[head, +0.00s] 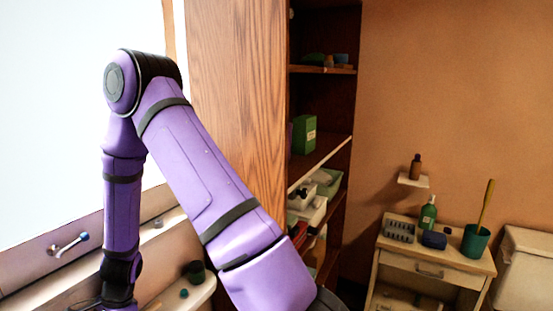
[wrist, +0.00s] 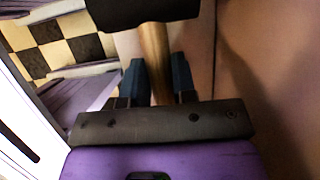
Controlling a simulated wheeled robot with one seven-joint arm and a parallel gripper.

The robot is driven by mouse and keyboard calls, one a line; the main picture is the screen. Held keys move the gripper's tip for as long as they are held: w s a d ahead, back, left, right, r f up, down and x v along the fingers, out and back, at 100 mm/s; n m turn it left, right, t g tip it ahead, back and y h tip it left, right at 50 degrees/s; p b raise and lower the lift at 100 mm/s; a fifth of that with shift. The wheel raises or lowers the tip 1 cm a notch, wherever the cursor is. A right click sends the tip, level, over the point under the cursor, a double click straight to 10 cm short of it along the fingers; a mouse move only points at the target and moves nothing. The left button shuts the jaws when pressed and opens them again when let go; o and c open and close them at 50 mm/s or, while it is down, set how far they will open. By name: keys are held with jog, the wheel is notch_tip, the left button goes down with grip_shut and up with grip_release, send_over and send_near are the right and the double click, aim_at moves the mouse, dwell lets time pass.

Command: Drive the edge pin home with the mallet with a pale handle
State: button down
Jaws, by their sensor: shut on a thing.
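In the wrist view, my gripper (wrist: 159,62) has its two dark blue fingers shut on the pale wooden handle of a mallet (wrist: 155,42). The mallet's broad dark head (wrist: 140,9) lies beyond the fingertips, at the top of the picture and cut by its edge. In the head view my arm bends down at the left, and its end runs to the bottom edge. The mallet does not show clearly there. I cannot make out the edge pin in either view.
A wooden shelf unit (head: 240,95) stands close behind my arm. A small cabinet (head: 410,262) with bottles stands at the right. A black-and-cream checkered surface (wrist: 50,32) shows in the wrist view.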

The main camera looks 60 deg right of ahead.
jog(key=shift+r, duration=1.85)
